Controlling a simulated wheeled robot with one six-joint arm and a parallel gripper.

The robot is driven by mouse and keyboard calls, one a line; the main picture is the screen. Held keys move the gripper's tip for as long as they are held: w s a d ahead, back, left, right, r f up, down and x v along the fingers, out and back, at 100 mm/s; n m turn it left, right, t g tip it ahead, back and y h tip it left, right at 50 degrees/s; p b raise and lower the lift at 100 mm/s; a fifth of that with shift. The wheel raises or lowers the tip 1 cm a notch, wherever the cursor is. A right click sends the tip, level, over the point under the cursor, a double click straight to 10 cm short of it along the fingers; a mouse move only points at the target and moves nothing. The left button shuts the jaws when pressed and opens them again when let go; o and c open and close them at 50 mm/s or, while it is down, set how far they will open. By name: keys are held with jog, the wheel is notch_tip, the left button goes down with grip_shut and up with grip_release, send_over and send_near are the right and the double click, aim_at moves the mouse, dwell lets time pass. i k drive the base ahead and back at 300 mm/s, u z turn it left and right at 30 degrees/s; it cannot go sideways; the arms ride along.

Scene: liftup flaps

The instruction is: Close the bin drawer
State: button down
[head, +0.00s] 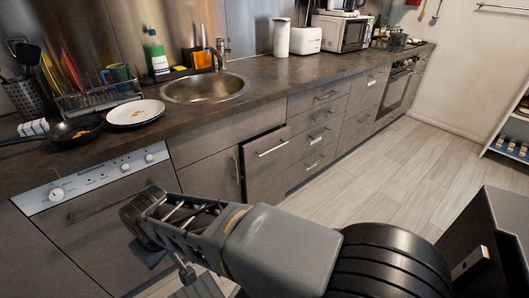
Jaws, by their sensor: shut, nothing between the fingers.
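The bin drawer (268,172) is a tall grey-brown front with a bar handle, under the counter to the right of the sink. It stands out a little from the cabinet, with a dark gap along its top edge. Its lower part is partly hidden behind my arm. My gripper (142,215) is in the lower left, in front of the dishwasher. It looks shut and empty. It points left, away from the drawer, and appears apart from it.
The dishwasher (95,183) and a cabinet door (212,178) are left of the drawer. A stack of shut drawers (318,135) and an oven (397,88) lie to its right. The counter (265,90) carries a sink and kitchenware. The wooden floor (400,160) to the right is free.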

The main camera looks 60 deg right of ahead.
aim_at(266, 159)
jog(key=k, duration=0.45)
jog(key=z, duration=1)
jog(key=i, duration=0.5)
